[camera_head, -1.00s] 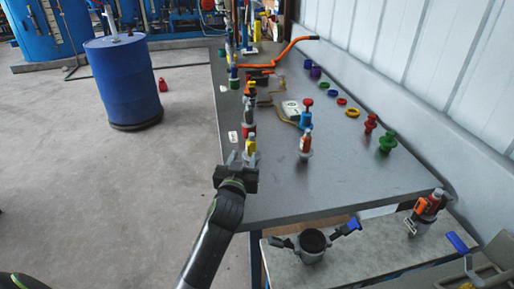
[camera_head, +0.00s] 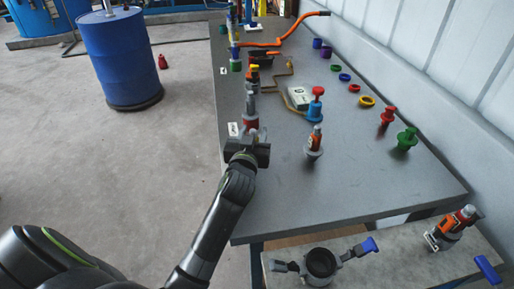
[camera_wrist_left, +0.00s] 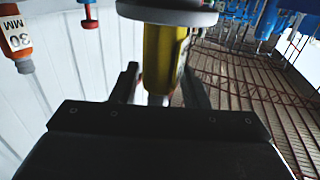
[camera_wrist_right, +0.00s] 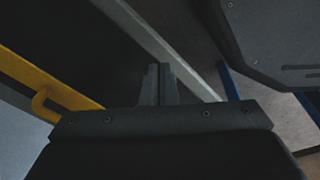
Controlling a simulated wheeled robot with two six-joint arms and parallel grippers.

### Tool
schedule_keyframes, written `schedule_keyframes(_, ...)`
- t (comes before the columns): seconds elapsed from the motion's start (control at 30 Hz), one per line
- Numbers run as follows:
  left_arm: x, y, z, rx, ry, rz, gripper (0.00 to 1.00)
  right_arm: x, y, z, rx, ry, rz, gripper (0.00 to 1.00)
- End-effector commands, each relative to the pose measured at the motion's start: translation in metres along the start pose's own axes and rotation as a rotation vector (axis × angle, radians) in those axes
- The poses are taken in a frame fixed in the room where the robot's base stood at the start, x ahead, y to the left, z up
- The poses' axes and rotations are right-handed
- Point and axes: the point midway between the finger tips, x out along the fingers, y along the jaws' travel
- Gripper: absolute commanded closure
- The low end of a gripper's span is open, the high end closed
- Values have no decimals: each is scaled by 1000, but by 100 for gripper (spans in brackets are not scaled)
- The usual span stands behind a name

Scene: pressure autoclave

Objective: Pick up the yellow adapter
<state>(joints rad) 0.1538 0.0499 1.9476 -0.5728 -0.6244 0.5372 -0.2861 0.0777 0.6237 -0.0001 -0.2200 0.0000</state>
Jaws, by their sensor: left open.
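The yellow adapter (camera_wrist_left: 165,55) is a yellow cylinder with a grey tip and a pale round flange, seen close up in the left wrist view. My left gripper (camera_head: 252,132) is open, with one finger on each side of the adapter. The adapter's tip lies between the fingers; I cannot tell whether either finger touches it. In the head view my gripper hides most or all of the adapter at the table's left edge. My right gripper (camera_wrist_right: 160,83) shows only in the right wrist view, with its fingers together and nothing visible between them.
On the grey table (camera_head: 370,175), a red-based adapter (camera_head: 250,110) stands just beyond my left gripper. An orange-and-grey piece (camera_head: 314,141) and a blue one with a red top (camera_head: 316,106) stand to the right. Rings and knobs line the wall. The table's near middle is clear.

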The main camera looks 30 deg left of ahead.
Motion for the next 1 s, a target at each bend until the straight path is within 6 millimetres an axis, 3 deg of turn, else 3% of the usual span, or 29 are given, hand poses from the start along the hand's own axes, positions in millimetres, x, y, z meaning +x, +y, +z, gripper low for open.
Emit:
schedule_keyframes(0.1, 0, 0, 0, 0, 0, 0, 59, 0, -1, -4, 0, 5, -2, 100)
schedule_keyframes(0.43, 0, 0, 0, 0, -1, 0, 100, -2, 4, 24, 2, -32, 5, 100)
schedule_keyframes(0.83, 0, 0, 0, 0, -2, 0, 100, -1, 4, 11, 0, -15, 4, 100)
schedule_keyframes(1.0, 0, 0, -19, -2, 5, 0, 100, -4, 4, 11, 0, -14, 4, 100)
